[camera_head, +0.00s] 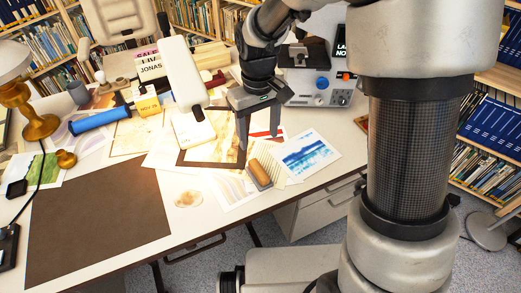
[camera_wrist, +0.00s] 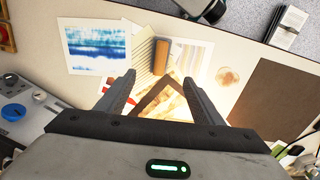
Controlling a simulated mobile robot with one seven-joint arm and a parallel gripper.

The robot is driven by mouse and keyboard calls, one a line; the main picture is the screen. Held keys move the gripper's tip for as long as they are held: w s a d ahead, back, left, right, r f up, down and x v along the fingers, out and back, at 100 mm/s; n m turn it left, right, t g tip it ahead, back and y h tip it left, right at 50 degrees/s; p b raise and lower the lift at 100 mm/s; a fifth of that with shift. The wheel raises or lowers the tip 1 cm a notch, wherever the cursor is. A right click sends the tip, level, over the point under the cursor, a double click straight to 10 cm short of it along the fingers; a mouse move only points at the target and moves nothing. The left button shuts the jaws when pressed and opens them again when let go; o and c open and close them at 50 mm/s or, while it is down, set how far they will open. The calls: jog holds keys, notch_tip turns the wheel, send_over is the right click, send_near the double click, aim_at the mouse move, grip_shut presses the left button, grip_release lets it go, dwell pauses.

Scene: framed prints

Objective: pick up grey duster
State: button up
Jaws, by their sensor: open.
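The duster (camera_head: 260,174), a small block with a tan-brown upper part and a grey base, lies on prints near the table's front edge. It also shows in the wrist view (camera_wrist: 161,56), just beyond my fingertips. My gripper (camera_head: 258,141) is open, pointing down, above the prints and slightly behind the duster in the head view. In the wrist view my gripper (camera_wrist: 159,77) has nothing between its fingers, and the duster lies roughly in line with the gap. The gripper's height above the table is hard to tell.
A blue-white print (camera_head: 306,154) lies right of the duster. A brown frame (camera_head: 225,164) and papers lie under the gripper. A dark brown mat (camera_head: 95,225) covers the front left. A grey device (camera_head: 322,87) with knobs stands behind right. A white lamp head (camera_head: 184,77) rises left of the gripper.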

aim_at(259, 169)
notch_tip(259, 169, down, 16)
jog(key=b, duration=0.3)
jog(key=shift+c, duration=0.4)
jog(key=c, duration=1.1)
